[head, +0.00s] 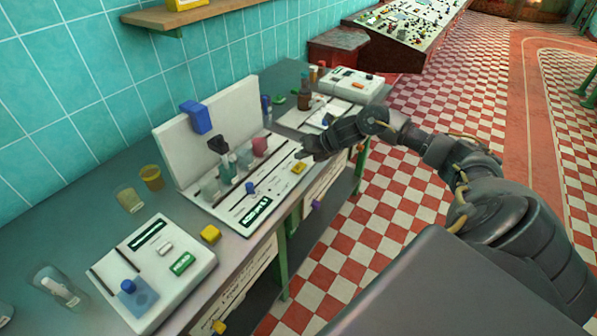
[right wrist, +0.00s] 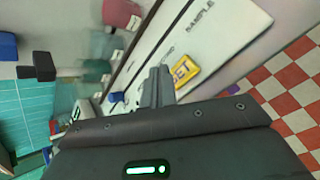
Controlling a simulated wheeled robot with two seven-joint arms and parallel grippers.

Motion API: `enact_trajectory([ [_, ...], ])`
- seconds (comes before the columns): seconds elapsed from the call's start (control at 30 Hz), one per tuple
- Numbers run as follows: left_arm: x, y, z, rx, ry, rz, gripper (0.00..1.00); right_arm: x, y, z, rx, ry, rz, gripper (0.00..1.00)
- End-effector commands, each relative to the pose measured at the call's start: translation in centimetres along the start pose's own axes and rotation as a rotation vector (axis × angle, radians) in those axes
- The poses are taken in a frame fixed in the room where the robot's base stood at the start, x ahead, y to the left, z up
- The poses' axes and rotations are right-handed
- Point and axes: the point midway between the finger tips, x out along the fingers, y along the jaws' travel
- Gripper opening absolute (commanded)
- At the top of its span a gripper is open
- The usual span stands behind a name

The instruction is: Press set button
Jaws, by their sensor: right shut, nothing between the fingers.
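A yellow button marked SET (right wrist: 186,71) sits on the white panel of the middle machine (head: 228,206). In the head view the yellow button (head: 299,168) is at the panel's right end. My right gripper (head: 304,156) is shut and empty, with its tips close to the button. In the right wrist view the closed fingers (right wrist: 158,84) point at the panel just left of the button and overlap its near edge. I cannot tell whether they touch it. My left gripper is not in view.
Glass beakers (head: 209,186) and a pink cup (head: 260,146) stand on the middle machine by its back plate. Another white machine (head: 152,270) is at the front left. A brown bottle (head: 304,94) stands behind my right gripper. The checkered floor at the right is clear.

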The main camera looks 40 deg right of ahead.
Motion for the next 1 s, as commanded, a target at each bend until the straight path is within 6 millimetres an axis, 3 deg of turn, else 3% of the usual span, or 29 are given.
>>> enact_trajectory([
  [0.03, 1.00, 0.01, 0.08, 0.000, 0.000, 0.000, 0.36, 0.73, -0.54, -0.50, 0.000, 0.000, 0.000, 0.00],
  [0.17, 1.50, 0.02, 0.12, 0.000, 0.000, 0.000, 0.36, 1.15, -0.82, -0.78, 0.000, -0.001, 0.001, 0.00],
  [1.0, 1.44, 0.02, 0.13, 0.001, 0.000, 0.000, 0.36, 1.15, -0.79, -0.80, 0.000, 0.000, 0.001, 0.00],
])
